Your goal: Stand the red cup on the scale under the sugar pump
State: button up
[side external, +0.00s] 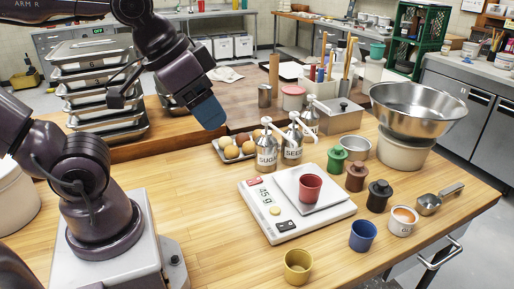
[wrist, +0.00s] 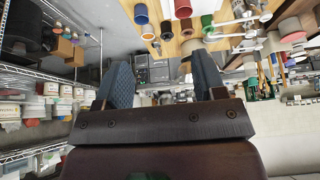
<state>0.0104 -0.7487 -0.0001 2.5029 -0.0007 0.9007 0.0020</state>
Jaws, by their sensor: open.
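The red cup (side external: 310,188) stands upright on the square plate of the white scale (side external: 275,226), whose display appears to read 45 g. The sugar pump (side external: 267,155), a steel jar with a pale pump head, stands behind the scale, to the left of the cup. The cup looks apart from the pump's spout. My gripper (side external: 208,113) is up in the air, behind and left of the scale, away from the cup. In the wrist view its two blue fingers (wrist: 163,80) are spread with nothing between them.
A seed pump (side external: 292,143) stands beside the sugar pump, near a tray of round buns (side external: 232,149). Green, brown and black lidded pots, a blue cup (side external: 363,236) and a yellow cup (side external: 298,267) surround the scale. A large steel bowl (side external: 418,100) stands right.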

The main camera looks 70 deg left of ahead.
jog(key=w+d+f+g, duration=0.1)
jog(key=w+d+f+m+g, duration=0.1)
jog(key=w+f, duration=0.1)
jog(key=shift+d+f+g, duration=0.1)
jog(key=shift+g, duration=0.2)
jog(key=c, duration=1.1)
jog(key=w+d+f+m+g+y, duration=0.1)
jog(key=w+d+f+m+g, duration=0.1)
jog(key=w, duration=0.4)
jog(key=shift+d+f+m, duration=0.35)
jog(key=shift+f+m, duration=0.35)
jog(key=shift+f, duration=0.1)
jog(key=w+d+f+m+g+y, duration=0.1)
jog(key=w+d+f+m+y, duration=0.2)
jog(key=w+f+m, duration=0.25)
jog(key=w+d+f+m+g+y, duration=0.1)
jog(key=w+d+f+m+y, duration=0.25)
jog(key=w+f, duration=0.3)
jog(key=m+t+y, duration=0.1)
jog(key=m+y, duration=0.1)
jog(key=m, duration=0.2)
send_near(312, 192)
jog(key=shift+h, duration=0.25)
jog(key=x, duration=0.5)
jog(key=shift+a+f, duration=0.15)
jog(key=shift+f, duration=0.25)
jog(key=shift+a, duration=0.45)
